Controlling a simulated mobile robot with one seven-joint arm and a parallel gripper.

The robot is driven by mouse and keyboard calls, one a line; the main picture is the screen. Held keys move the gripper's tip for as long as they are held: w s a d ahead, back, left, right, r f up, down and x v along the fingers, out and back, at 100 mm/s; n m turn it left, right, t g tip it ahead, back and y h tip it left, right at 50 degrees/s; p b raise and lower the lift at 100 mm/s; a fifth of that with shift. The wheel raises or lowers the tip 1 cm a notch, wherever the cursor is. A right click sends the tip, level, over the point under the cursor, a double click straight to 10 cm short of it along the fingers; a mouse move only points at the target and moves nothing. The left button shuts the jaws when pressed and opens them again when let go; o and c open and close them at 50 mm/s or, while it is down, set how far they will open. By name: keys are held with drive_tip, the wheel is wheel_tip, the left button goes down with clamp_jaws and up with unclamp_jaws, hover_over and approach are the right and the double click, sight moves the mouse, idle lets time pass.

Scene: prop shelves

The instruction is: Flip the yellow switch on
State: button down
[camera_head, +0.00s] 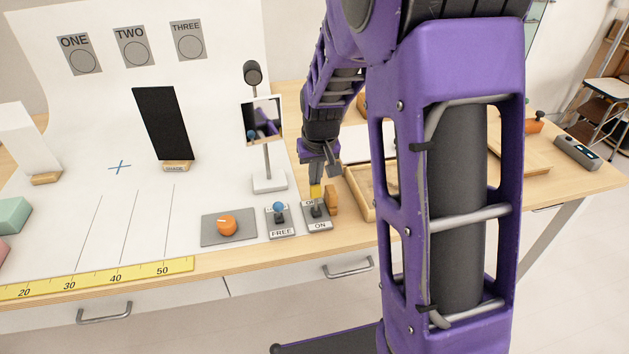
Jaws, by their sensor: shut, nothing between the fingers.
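The yellow switch (316,191) stands on a small grey base near the table's front edge. The label on the base's front reads ON; another label behind the lever is mostly hidden. My gripper (318,180) is shut and empty, pointing down right at the top of the yellow lever. It seems to touch the lever or be very close; I cannot tell which. The fingertips partly overlap the yellow tip, so the lever's exact tilt is hard to judge.
A blue-knobbed switch (279,210) labelled FREE and an orange knob (227,225) on a grey plate are to the left. A mirror stand (269,182) is behind. An orange-brown wooden piece (332,199) and a wooden tray (359,204) are close on the right.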

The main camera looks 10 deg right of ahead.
drive_tip(key=shift+s+f+t+b, duration=0.15)
drive_tip(key=shift+s+t+b, duration=0.25)
drive_tip(key=shift+t, duration=0.1)
drive_tip(key=shift+s+r, duration=0.25)
drive_tip(key=shift+s, duration=0.35)
drive_tip(key=shift+w, duration=0.15)
drive_tip(key=shift+w+f+b, duration=0.35)
drive_tip(key=shift+w+b, duration=0.05)
drive_tip(key=shift+w, duration=0.25)
